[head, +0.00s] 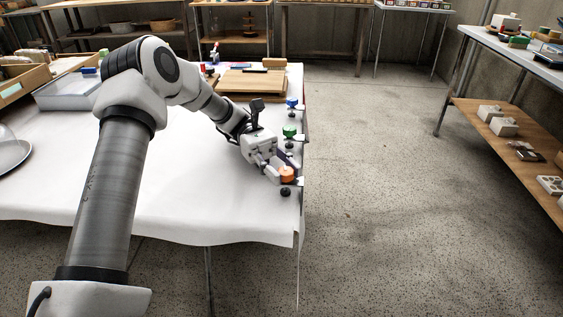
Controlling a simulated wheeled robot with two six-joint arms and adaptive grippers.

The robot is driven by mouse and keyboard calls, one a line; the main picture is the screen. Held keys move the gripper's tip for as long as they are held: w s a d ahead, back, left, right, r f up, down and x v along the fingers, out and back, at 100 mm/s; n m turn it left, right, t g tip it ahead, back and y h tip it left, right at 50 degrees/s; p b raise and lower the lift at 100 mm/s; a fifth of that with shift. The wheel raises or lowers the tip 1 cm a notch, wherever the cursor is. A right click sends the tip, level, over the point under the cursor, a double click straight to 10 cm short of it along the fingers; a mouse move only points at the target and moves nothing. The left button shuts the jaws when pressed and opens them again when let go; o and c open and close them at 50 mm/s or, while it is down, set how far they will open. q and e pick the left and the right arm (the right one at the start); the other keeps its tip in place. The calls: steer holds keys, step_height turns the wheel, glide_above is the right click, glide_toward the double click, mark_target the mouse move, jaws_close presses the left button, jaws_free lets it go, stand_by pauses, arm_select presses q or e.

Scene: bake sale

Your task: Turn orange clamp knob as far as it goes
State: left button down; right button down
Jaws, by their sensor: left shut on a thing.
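The orange clamp knob (287,174) is at the right edge of the white-covered table (190,190), the nearest of three coloured knobs in a row. My left gripper (277,172) reaches in from the left with its fingers at the orange knob and is shut on it. The fingers partly hide the knob's left side. A dark round part (285,192) shows just below the knob. My right gripper is not in view.
A green knob (289,131) and a blue knob (292,103) stand behind the orange one along the same edge. A wooden board (250,84) lies at the back of the table. Open floor (390,190) lies to the right.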

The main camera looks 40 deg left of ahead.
arm_select(q)
steer(key=shift+r+m+g, duration=0.2)
steer(key=shift+m+g, duration=0.1)
steer(key=shift+g, duration=0.1)
steer(key=c, duration=0.8)
jaws_free()
steer(key=shift+f, duration=0.1)
